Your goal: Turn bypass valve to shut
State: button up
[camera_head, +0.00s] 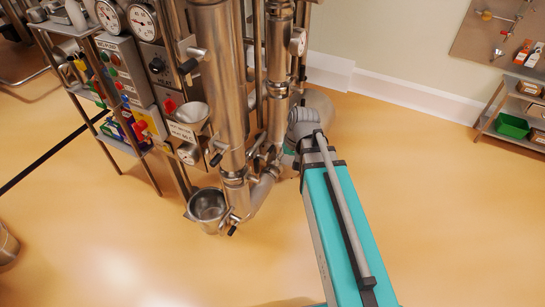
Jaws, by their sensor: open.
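No label readable as bypass shows, so I cannot tell which valve is the bypass valve. A black-handled valve (215,158) sits on the lower part of the large steel column (218,80). Another black-ended handle (233,229) is at the foot of the column, beside a steel cup. My teal arm (345,235) reaches up from the lower right to the right side of the pipes. Its grey wrist (303,122) is beside the thinner column. My gripper is hidden beyond the wrist and pipes.
A rack with gauges (144,22) and a button panel (119,68) stands on the left. A steel cup (207,206) hangs low by the column. A shelf with a green bin (512,125) is at the far right. The floor is clear in front.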

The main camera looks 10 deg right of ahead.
jog(key=w+f+m+t+y+b, duration=0.2)
jog(key=w+f+y+b, duration=0.1)
jog(key=w+f+b, duration=0.85)
jog(key=m+t+y+b, duration=0.5)
jog(key=t+y+b, duration=0.15)
jog(key=b, duration=2.65)
send_near(271, 149)
jog(key=s+d, duration=0.1)
jog(key=d, duration=0.2)
jog(key=shift+d+f+y, duration=0.1)
jog(key=shift+f+y, duration=0.15)
jog(key=shift+f, duration=0.1)
jog(key=b+x, duration=0.3)
jog(key=x, duration=1)
jog(key=shift+w+a+f, duration=0.1)
jog(key=shift+w+a, duration=0.05)
jog(key=shift+a, duration=0.25)
